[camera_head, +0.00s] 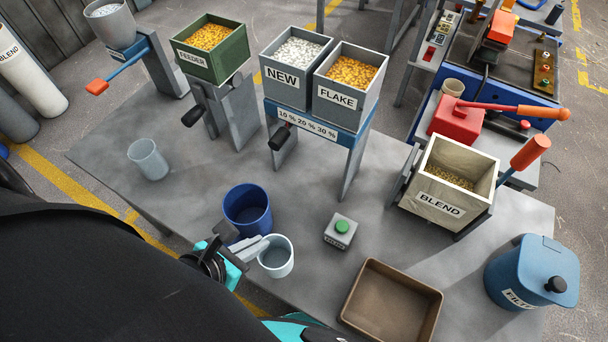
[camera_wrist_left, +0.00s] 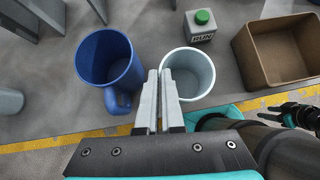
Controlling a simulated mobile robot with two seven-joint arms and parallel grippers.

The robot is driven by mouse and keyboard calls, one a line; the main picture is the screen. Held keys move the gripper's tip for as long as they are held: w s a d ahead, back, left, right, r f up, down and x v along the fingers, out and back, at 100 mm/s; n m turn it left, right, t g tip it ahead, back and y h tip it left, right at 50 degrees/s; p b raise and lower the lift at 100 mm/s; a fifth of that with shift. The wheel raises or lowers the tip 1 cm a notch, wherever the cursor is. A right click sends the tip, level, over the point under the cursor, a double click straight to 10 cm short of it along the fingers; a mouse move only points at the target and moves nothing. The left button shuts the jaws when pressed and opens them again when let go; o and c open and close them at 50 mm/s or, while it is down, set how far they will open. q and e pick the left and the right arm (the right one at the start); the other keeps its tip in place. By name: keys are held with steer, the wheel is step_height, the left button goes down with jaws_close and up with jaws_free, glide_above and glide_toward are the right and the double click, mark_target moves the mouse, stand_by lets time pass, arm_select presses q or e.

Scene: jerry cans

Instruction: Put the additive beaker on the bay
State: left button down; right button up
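A pale grey-blue beaker (camera_head: 276,256) stands near the table's front edge; it also shows in the left wrist view (camera_wrist_left: 188,75). My left gripper (camera_head: 262,247) is at its left rim, its fingers (camera_wrist_left: 160,90) close together with the beaker's wall between them. Whether the beaker touches the table is unclear. A similar clear beaker (camera_head: 148,159) stands at the left of the table. No label shows which one is the additive beaker, and I cannot identify the bay. A dark part, seemingly my right gripper (camera_wrist_left: 292,113), shows at the right of the wrist view; its fingers are unclear.
A blue jug (camera_head: 248,209) stands close beside the left gripper. A green RUN button box (camera_head: 341,231) and a brown tray (camera_head: 391,303) lie to the right. The NEW and FLAKE hoppers (camera_head: 320,80), BLEND bin (camera_head: 447,187) and blue can (camera_head: 531,272) stand around. The table's left middle is clear.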

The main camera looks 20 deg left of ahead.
arm_select(q)
steer(key=w+d+b, duration=0.2)
steer(key=w, duration=1.7)
steer(key=f+b, duration=0.1)
steer(key=f, duration=0.1)
steer(key=f+b, duration=0.1)
steer(key=f, duration=0.4)
steer(key=shift+s+a+b, duration=0.1)
steer(key=shift+a+b, duration=0.15)
steer(key=shift+b, duration=0.15)
arm_select(e)
steer(key=f, duration=0.2)
steer(key=s+f, duration=0.1)
steer(key=f, duration=0.2)
steer(key=shift+a, duration=0.1)
steer(key=shift+r, duration=0.1)
arm_select(q)
steer(key=c, duration=1.1)
jaws_free()
steer(key=shift+o, duration=0.2)
